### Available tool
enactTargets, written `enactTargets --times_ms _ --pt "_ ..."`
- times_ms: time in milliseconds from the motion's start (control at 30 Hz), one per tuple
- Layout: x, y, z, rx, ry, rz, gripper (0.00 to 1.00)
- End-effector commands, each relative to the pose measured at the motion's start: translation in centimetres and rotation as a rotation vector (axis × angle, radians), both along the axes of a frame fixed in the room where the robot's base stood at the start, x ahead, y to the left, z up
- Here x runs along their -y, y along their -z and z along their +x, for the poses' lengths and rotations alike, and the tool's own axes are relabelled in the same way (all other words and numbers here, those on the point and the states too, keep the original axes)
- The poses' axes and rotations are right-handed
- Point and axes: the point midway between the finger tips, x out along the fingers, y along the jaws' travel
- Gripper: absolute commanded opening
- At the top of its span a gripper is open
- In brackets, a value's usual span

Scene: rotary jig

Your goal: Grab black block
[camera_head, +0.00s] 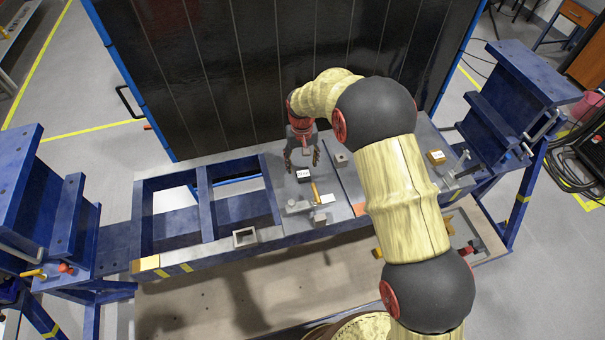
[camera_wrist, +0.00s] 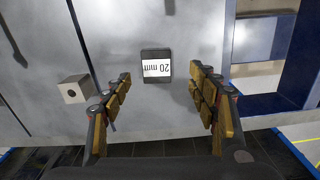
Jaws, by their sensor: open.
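The black block (camera_wrist: 156,54) lies on the grey metal plate, with a white label reading "20 mm" facing the wrist camera. In the wrist view it sits ahead of my gripper (camera_wrist: 160,92), between the lines of the two fingers and apart from both. My gripper is open and empty. In the head view the black block (camera_head: 304,175) shows just below my gripper (camera_head: 302,158), which hangs over the plate.
A grey block with a hole (camera_wrist: 74,90) lies left of my gripper in the wrist view. In the head view, a hammer-like tool with a yellow handle (camera_head: 315,190) lies near the black block. A dark panel (camera_head: 240,80) stands behind. Blue frame openings lie left of the plate.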

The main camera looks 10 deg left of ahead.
Motion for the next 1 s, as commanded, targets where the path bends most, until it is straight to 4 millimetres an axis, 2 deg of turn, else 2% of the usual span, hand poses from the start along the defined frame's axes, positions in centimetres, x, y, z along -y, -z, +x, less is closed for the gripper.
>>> enactTargets --times_ms 267,533,767,1000 --pt "0.3 2.3 0.0 -0.003 0.001 -0.001 0.59" --pt "0.6 5.9 0.1 -0.002 0.001 -0.001 0.59" --pt "0.6 6.3 0.1 0.0 0.001 0.0 0.59" --pt "0.6 6.3 0.1 0.0 0.001 0.0 0.47"
